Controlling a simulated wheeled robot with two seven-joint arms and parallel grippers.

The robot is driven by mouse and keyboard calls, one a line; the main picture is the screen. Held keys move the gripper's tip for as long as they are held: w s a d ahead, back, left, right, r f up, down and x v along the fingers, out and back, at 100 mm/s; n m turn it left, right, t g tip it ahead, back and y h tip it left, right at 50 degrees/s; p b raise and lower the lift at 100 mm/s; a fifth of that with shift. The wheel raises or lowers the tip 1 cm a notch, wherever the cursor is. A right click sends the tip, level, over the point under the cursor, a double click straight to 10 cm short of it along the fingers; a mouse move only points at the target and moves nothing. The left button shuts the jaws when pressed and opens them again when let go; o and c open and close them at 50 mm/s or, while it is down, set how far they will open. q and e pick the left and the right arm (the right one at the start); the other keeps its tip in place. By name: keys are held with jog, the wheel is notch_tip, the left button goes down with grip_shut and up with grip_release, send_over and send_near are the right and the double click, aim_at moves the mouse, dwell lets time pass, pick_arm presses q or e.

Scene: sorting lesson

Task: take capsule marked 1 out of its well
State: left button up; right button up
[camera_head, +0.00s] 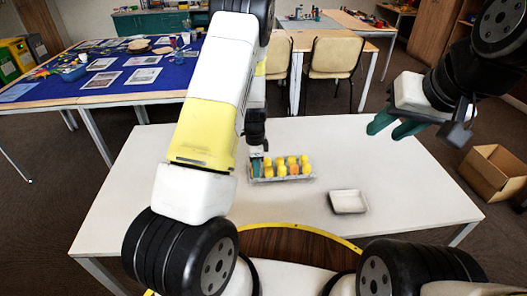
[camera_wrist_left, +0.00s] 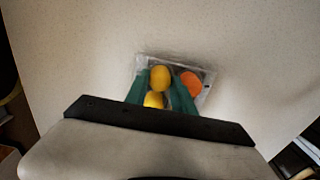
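A clear tray (camera_head: 268,180) on the white table holds several yellow capsules (camera_head: 281,171) and an orange one (camera_head: 294,169). No number marks are readable, so I cannot tell which capsule is marked 1. My left gripper (camera_head: 258,166) points down at the tray's left end. In the left wrist view, its green fingers (camera_wrist_left: 158,88) stand apart, with one yellow capsule (camera_wrist_left: 161,78) near the tips and another yellow one (camera_wrist_left: 153,100) between them. The orange capsule (camera_wrist_left: 191,83) lies just right of the fingers. My right gripper (camera_head: 392,124) is open and empty above the table's right side.
A small white dish (camera_head: 348,202) stands on the white table (camera_head: 170,190), right of the tray. The table around them is clear. A cardboard box (camera_head: 494,172) is on the floor at right. A blue-covered table (camera_head: 130,75) stands behind at left, with two chairs behind.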

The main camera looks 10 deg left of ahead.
pick_arm(q)
jog(key=shift+r, duration=0.1)
jog(key=shift+c, duration=0.3)
jog(key=shift+r, duration=3.4)
